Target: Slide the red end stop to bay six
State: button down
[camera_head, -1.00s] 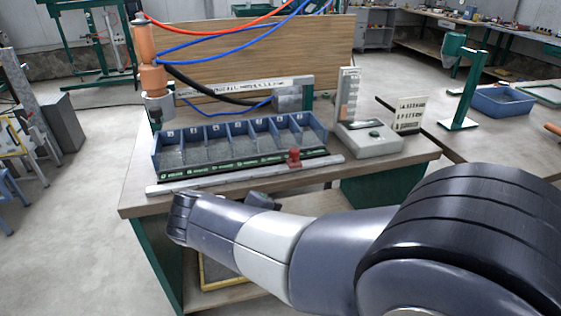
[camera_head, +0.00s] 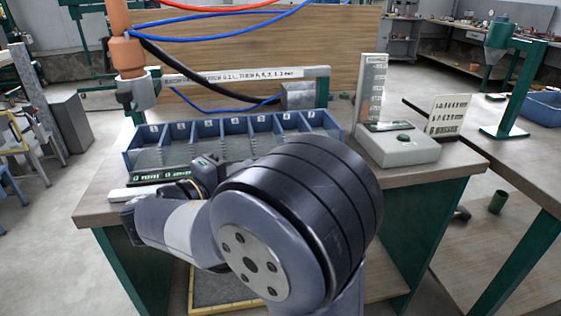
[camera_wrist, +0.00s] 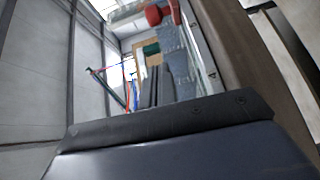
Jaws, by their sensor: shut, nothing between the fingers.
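The blue bay bin (camera_head: 132,158) stands on the workbench with numbered tags along its back wall; my arm covers its front right part. The pale rail (camera_head: 128,193) runs along its front, and only its left end shows. The red end stop (camera_wrist: 154,15) shows at the top of the wrist view, beyond my fingers and apart from them; in the head view my arm hides it. My gripper (camera_wrist: 155,84) is shut and empty, its dark fingers together and pointing toward the bin side.
A grey box with a green button (camera_head: 398,146) and an upright scale plate stands right of the bin. An orange spray head (camera_head: 128,55) with hoses hangs at the left.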

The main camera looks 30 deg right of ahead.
jog(key=x, duration=0.5)
jog(key=shift+d, duration=0.1)
jog(key=d, duration=0.1)
jog(key=s+d+b, duration=0.1)
jog(key=d, duration=0.1)
jog(key=shift+s+d, duration=0.25)
jog(key=shift+d, duration=0.2)
jog(key=shift+s+d+f+b, duration=0.2)
jog(key=shift+d+b, duration=0.2)
jog(key=shift+d, duration=0.15)
jog(key=shift+s+d+r, duration=0.1)
jog(key=shift+d+r, duration=0.05)
jog(key=shift+d, duration=0.25)
